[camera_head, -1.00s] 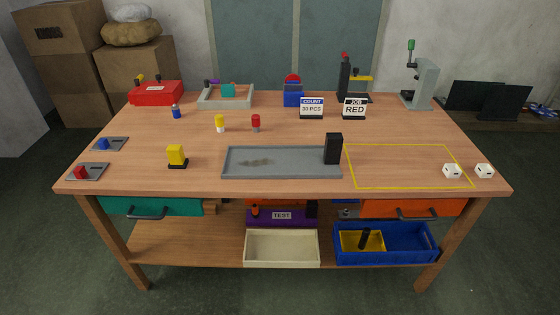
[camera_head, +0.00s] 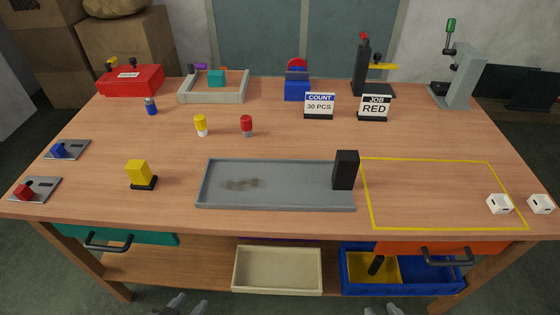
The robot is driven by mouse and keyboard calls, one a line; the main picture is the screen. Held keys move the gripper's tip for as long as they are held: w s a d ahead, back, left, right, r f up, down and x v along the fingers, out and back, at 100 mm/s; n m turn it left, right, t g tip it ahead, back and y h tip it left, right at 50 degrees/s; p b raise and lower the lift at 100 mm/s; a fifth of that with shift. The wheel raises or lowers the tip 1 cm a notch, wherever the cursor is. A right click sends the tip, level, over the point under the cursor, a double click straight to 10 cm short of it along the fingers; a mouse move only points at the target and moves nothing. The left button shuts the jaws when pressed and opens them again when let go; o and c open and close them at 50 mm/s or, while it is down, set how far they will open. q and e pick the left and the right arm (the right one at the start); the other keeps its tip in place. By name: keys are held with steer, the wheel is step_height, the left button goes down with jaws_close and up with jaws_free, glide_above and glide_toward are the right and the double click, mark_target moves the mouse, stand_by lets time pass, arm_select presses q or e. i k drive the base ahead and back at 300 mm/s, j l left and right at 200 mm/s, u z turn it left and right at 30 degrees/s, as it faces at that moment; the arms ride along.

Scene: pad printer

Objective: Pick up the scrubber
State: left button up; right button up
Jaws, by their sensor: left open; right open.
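No part is labelled as a scrubber. The likeliest is the yellow block on a black base (camera_head: 140,173), standing upright at the front left of the table, left of a shallow grey tray (camera_head: 276,205). The tray holds a dark smudge (camera_head: 242,184) and, at its right end, an upright black block (camera_head: 345,170). My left gripper (camera_head: 187,304) shows only its grey fingertips at the bottom edge, apart and empty, below the table front. My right gripper (camera_head: 382,311) barely shows at the bottom edge, also open. Neither touches anything on the table.
A yellow outline (camera_head: 367,195) marks bare table right of the tray, with white cubes (camera_head: 500,203) at its right. Switch plates (camera_head: 36,190) sit at the left edge. Below are a cream bin (camera_head: 277,285) and drawer handles (camera_head: 447,258).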

mark_target(138, 170)
steer(key=i, duration=0.35)
steer(key=k+j+u, duration=0.1)
steer(key=u, duration=0.4)
steer(key=j+u, duration=0.25)
steer(key=u, duration=0.25)
steer(key=i+j, duration=0.1)
steer(key=j, duration=0.3)
steer(key=i+j, duration=0.1)
steer(key=j, duration=0.3)
steer(key=i+j, duration=0.1)
steer(key=j, duration=0.3)
steer(key=j+z, duration=0.55)
steer(key=i, duration=0.05)
